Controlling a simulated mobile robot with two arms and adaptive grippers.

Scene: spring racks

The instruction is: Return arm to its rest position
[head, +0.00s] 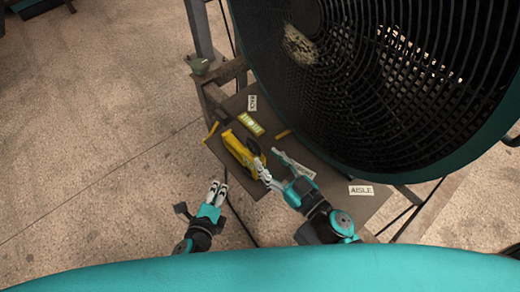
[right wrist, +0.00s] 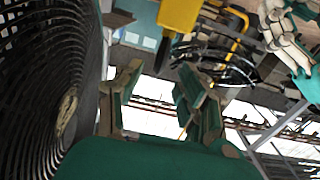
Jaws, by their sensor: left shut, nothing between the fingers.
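In the head view my left gripper (head: 217,186) is shut and empty, held left of the grey board's near edge. My right gripper (head: 268,160) is over the board beside a yellow tool (head: 236,148). Its fingers are spread apart. In the right wrist view my right gripper (right wrist: 160,78) also shows a clear gap between its fingers, with nothing held. My left gripper's pale fingers (right wrist: 285,40) show at the upper right of that view. Part of the yellow tool is hidden behind my right fingers in the head view.
A large teal-rimmed fan (head: 400,60) stands over the grey board (head: 340,205), close to my right arm. A yellow-green block (head: 250,123), a thin yellow piece (head: 283,134) and an AISLE label (head: 361,190) lie on the board. Open floor (head: 90,170) lies left.

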